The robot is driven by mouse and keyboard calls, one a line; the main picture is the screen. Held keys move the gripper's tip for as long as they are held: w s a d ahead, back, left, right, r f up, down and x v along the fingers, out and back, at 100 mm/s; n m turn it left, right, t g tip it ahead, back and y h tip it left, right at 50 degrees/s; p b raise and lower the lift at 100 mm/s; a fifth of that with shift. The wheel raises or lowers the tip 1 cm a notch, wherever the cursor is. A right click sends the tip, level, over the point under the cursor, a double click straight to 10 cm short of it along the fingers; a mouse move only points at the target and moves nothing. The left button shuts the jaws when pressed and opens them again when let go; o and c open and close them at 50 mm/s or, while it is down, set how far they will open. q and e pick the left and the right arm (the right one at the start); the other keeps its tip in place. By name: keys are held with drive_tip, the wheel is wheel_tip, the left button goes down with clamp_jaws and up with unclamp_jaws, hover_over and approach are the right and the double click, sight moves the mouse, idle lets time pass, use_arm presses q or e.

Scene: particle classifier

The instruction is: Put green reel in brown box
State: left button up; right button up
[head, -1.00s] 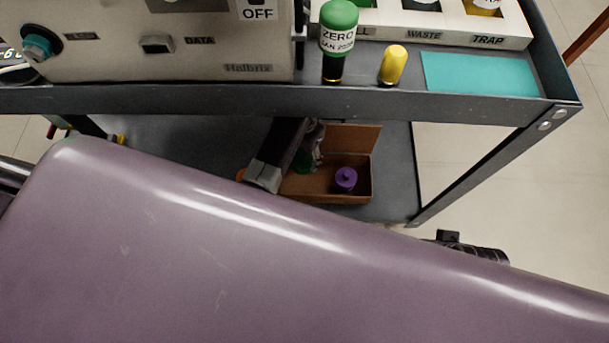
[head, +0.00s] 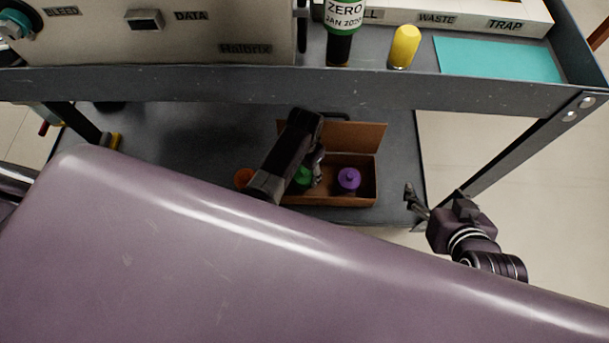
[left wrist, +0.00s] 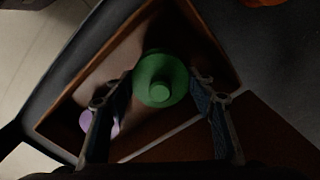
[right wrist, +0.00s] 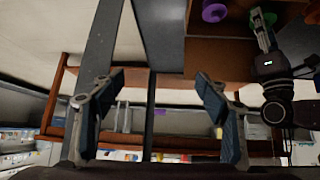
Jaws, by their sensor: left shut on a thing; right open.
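The open brown box (head: 362,202) stands on the lower shelf of the cart, its lid flap raised at the back. The green reel (head: 303,177) shows at the box's left part, partly hidden by my left arm. My left gripper (head: 316,168) is shut on the reel. In the left wrist view the green reel (left wrist: 160,80) is between the fingers (left wrist: 157,92), over the box interior; whether it touches the floor of the box I cannot tell. A purple reel (head: 349,180) stands in the box to the right. My right gripper (head: 414,203) is open and empty, right of the shelf.
An orange item (head: 243,177) lies on the shelf left of the box. The upper shelf edge (head: 300,88) crosses above, bearing a grey machine (head: 160,45), a ZERO bottle (head: 344,15) and a yellow-capped vial (head: 404,47). A cart leg (head: 520,145) stands near my right gripper.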

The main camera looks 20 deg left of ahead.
use_arm(q)
wheel_tip(320, 180, down, 2)
drive_tip(key=shift+f+b, duration=0.1)
drive_tip(key=shift+b, duration=0.3)
use_arm(e)
drive_tip(key=w+a+r+t, duration=0.1)
drive_tip(key=w+r+t, duration=0.2)
drive_tip(key=w+r, duration=0.1)
drive_tip(key=shift+w+a+r+y, duration=0.2)
drive_tip(key=shift+a+r+y, duration=0.05)
drive_tip(key=shift+a+y, duration=0.15)
use_arm(q)
drive_tip(key=o, duration=1.3)
drive_tip(key=shift+f, duration=0.15)
use_arm(e)
drive_tip(key=shift+w+r, duration=0.1)
